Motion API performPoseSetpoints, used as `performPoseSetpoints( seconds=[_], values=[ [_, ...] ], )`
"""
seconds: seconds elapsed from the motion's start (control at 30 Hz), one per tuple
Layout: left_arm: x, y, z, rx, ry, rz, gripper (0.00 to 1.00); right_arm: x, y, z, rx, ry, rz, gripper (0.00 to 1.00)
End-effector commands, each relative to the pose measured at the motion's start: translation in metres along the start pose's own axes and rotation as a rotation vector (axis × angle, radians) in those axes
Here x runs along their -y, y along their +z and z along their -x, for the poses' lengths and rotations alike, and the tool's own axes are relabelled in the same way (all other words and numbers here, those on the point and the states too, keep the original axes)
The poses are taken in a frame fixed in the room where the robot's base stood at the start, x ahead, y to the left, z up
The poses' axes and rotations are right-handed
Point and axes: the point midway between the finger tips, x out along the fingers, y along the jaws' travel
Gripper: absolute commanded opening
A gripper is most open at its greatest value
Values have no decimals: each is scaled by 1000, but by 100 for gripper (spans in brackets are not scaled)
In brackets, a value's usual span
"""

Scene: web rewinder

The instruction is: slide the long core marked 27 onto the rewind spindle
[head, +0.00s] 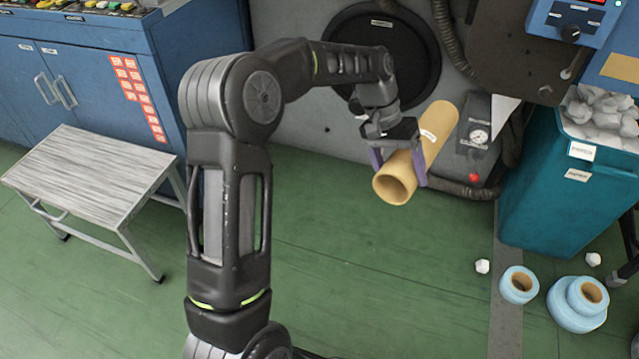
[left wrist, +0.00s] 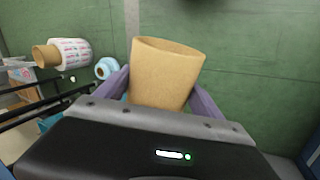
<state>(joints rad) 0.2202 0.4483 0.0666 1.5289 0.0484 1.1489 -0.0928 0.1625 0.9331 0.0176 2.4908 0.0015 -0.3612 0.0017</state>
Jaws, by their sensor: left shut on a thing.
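A long tan cardboard core (head: 436,130) with a small white label is held in the air in front of the machine's grey panel. The label is too small to read. My left gripper (head: 399,168) is shut around the core near its open lower end, one purple finger on each side. The core also shows between the purple fingers in the left wrist view (left wrist: 166,75). The core is tilted, its open end towards the lower left in the head view. I cannot make out the rewind spindle in either view. My right gripper is not in view.
A teal bin (head: 552,190) of crumpled paper stands at the right. Light-blue rolls (head: 518,286) and paper scraps lie on the floor near it. A step stool (head: 95,180) and blue cabinet (head: 88,85) stand at the left. Green floor in the middle is clear.

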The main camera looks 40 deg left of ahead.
Motion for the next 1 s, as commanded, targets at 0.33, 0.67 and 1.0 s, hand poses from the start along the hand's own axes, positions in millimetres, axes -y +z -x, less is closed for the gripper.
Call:
performPoseSetpoints(
  seconds=[0.33,0.67,1.0],
  values=[
    [145,46,-20,-73,-271,184,8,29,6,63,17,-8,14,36],
    [191,70,-20,-101,-361,222,8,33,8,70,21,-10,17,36],
    [190,69,-20,-101,-359,222,8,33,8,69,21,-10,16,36]
  ],
)
